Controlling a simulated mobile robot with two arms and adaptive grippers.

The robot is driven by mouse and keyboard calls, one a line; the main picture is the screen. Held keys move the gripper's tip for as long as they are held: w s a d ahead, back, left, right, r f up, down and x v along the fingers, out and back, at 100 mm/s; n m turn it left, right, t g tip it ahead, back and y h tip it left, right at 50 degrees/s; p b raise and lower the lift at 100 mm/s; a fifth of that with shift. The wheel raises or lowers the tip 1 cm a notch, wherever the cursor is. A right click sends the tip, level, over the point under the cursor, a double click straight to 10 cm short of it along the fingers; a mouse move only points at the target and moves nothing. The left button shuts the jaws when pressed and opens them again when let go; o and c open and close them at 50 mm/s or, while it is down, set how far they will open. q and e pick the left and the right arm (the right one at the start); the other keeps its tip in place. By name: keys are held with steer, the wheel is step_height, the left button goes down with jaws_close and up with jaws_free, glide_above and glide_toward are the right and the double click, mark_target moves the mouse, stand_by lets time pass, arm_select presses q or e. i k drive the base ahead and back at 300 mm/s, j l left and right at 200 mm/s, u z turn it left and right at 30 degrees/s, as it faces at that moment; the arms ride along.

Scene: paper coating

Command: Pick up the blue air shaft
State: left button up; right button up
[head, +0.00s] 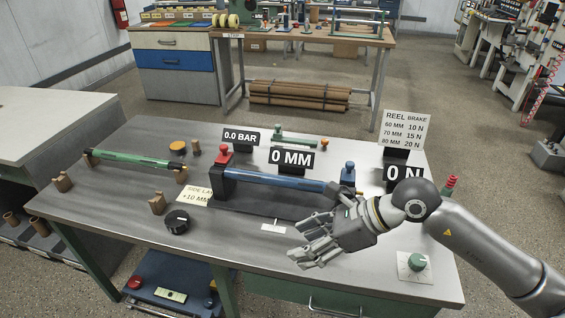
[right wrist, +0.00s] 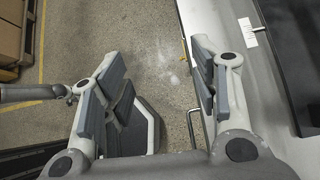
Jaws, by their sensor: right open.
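The blue air shaft (head: 285,181) lies across the grey bench, held between a dark block with a red knob (head: 223,160) on its left and a dark block with a blue knob (head: 348,175) on its right. My right gripper (head: 303,240) is open and empty, in front of the shaft's right part and apart from it, near the bench's front edge. In the right wrist view, its spread fingers (right wrist: 152,85) have only floor between them, and the shaft does not show. My left gripper is in neither view.
A green shaft (head: 133,159) rests on brown supports at the left. A black dial (head: 177,221) and a green knob (head: 417,261) stand near the front. Signs stand behind the blue shaft, including 0 MM (head: 291,159). A dark plate (head: 255,203) lies before it.

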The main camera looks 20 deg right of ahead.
mark_target(310, 185)
steer(key=i+l, duration=0.55)
steer(key=i, duration=0.2)
